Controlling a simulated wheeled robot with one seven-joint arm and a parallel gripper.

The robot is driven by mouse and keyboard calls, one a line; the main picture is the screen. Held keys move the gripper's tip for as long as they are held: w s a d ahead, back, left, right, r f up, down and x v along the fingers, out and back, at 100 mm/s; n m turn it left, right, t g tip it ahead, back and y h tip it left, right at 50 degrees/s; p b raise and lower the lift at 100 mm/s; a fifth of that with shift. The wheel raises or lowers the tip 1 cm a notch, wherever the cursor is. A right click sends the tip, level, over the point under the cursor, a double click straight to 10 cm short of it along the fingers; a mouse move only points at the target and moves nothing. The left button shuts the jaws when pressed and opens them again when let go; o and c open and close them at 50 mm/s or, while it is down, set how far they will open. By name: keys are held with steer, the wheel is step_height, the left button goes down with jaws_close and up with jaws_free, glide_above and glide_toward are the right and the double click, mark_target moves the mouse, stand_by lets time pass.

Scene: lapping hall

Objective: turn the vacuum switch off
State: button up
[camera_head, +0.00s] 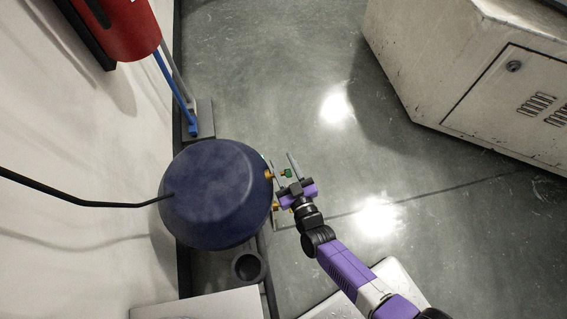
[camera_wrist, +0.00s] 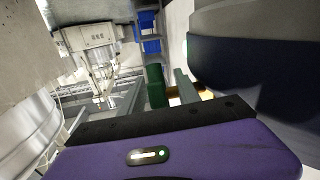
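A small green knob (camera_head: 287,173), which may be the vacuum switch, sits at the right side of a dark blue rounded vessel (camera_head: 215,195), near brass-coloured fittings (camera_head: 275,207). My gripper (camera_head: 284,164) is at that side, its fingers pointing away from my arm and apart. The green knob appears to lie between or just beyond the fingers; contact cannot be told. In the wrist view the green knob (camera_wrist: 155,88) shows just beyond the palm, beside a grey finger (camera_wrist: 185,86). The dark vessel (camera_wrist: 255,60) fills the upper right there. Any switch marking is too small to read.
A black hose (camera_head: 90,198) runs from the wall to the vessel. A red cylinder (camera_head: 120,28) and blue-grey pipes (camera_head: 178,92) stand upper left. A worn white cabinet (camera_head: 475,75) stands upper right. Grey floor (camera_head: 265,70) between them is clear.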

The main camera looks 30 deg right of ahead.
jaws_close()
